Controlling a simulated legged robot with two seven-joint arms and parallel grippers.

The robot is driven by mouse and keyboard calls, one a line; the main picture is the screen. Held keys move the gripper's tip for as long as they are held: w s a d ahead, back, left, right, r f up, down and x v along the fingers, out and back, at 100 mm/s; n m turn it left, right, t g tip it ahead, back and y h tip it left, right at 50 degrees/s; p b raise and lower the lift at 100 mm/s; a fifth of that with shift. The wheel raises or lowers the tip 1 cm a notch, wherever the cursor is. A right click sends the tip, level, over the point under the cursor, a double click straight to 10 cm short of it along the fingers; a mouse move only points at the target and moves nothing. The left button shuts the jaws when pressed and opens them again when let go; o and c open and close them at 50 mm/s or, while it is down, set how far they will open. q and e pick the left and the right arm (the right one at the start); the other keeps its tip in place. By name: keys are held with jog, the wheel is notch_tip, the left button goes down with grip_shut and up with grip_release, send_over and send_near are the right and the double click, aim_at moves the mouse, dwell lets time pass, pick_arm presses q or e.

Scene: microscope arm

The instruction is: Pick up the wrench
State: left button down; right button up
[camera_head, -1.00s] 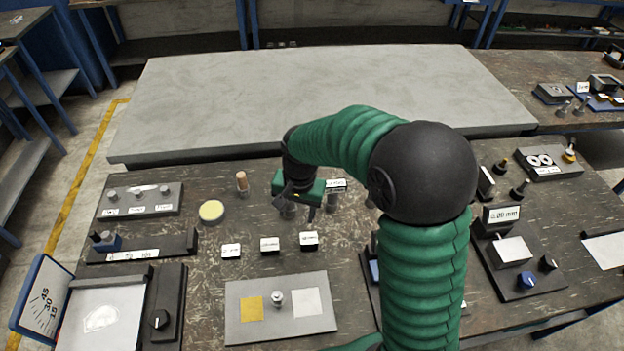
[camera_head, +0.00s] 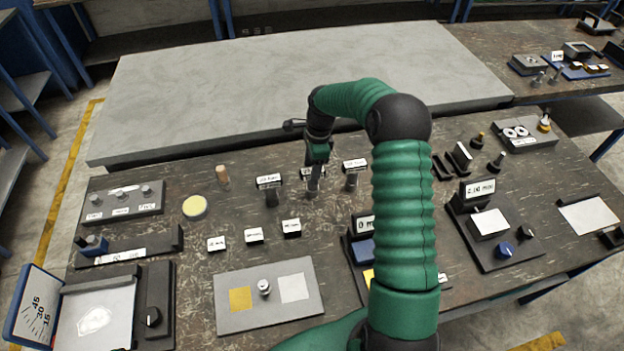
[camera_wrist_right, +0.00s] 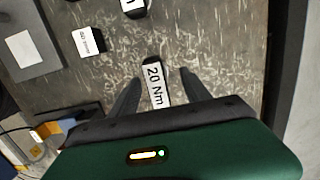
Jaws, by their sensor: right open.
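My right gripper (camera_head: 316,172) points down over the middle of three dark upright pieces with white labels. It is open. In the right wrist view, its two fingers (camera_wrist_right: 155,85) stand on either side of a white label reading "20 Nm" (camera_wrist_right: 155,84); I cannot tell whether they touch the piece. The labelled left piece (camera_head: 270,190) and the labelled right piece (camera_head: 353,175) stand on either side. I see no clear wrench shape; the labelled pieces may be wrenches seen end-on. My left gripper is not in view.
Small labelled blocks (camera_head: 254,236) and a grey plate (camera_head: 262,316) lie nearer on the dark bench. A yellow-topped disc (camera_head: 194,207) and a wooden-handled piece (camera_head: 222,176) are left. A raised grey slab (camera_head: 300,80) lies behind. A labelled display device (camera_head: 480,190) stands right.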

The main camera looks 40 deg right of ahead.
jog(key=f, duration=0.4)
jog(key=shift+s+d+f, duration=0.15)
jog(key=shift+d+f, duration=0.05)
jog(key=shift+f, duration=0.2)
jog(key=shift+a+f, duration=0.2)
jog(key=shift+a+r, duration=0.2)
jog(key=shift+a, duration=0.25)
jog(key=shift+c, duration=1)
jog(key=shift+d+f, duration=0.1)
jog(key=shift+d, duration=0.3)
grip_shut()
jog(key=shift+a, duration=0.2)
